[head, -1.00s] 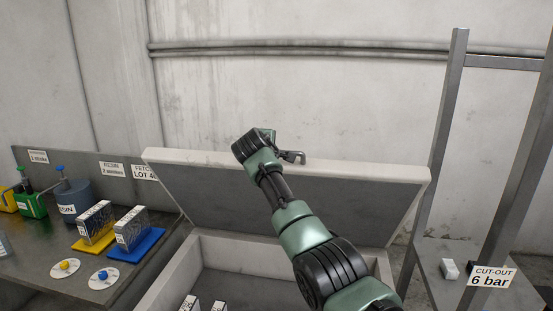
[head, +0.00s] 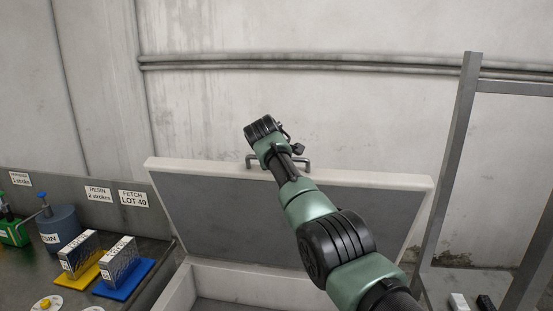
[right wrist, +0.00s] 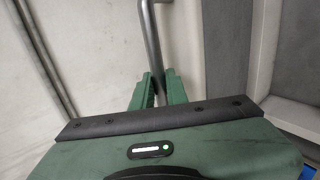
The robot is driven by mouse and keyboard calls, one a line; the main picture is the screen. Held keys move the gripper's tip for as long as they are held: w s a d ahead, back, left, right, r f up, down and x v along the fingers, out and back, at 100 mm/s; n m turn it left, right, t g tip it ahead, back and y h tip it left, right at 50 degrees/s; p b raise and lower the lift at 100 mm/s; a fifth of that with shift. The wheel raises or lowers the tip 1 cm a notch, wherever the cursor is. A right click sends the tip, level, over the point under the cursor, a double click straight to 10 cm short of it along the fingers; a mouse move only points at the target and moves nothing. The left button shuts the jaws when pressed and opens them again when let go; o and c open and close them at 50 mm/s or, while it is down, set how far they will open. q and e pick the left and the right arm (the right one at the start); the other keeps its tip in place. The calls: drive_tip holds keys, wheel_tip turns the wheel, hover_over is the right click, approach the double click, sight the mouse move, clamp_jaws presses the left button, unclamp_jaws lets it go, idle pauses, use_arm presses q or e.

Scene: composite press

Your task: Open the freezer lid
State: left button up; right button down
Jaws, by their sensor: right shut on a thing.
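The freezer lid (head: 290,220) stands raised at a steep tilt, its grey inner face toward me and a pale rim around it. Its metal handle (head: 250,161) sits on the top edge. My right arm reaches up across the lid to this handle. In the right wrist view my right gripper (right wrist: 158,90) has its green fingers closed around the handle bar (right wrist: 150,45). In the head view my wrist hides most of the grip. The freezer body (head: 180,291) shows below the lid, its opening partly visible. My left gripper is out of view.
A dark bench at the left holds a blue tray (head: 138,283), a yellow tray (head: 76,276) with a box, and a blue-grey resin pot (head: 62,228). A grey metal frame (head: 455,150) stands close at the right. A wall pipe (head: 350,67) runs behind.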

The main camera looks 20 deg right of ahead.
drive_tip(key=c, duration=1.4)
unclamp_jaws()
drive_tip(key=shift+f, duration=0.3)
drive_tip(key=shift+w, duration=0.1)
drive_tip(key=shift+r, duration=0.1)
drive_tip(key=shift+s+a+r+b, duration=0.2)
drive_tip(key=shift+s+b, duration=0.1)
drive_tip(key=shift+b, duration=0.3)
drive_tip(key=b+v, duration=0.4)
drive_tip(key=v, duration=0.3)
drive_tip(key=shift+d, duration=0.1)
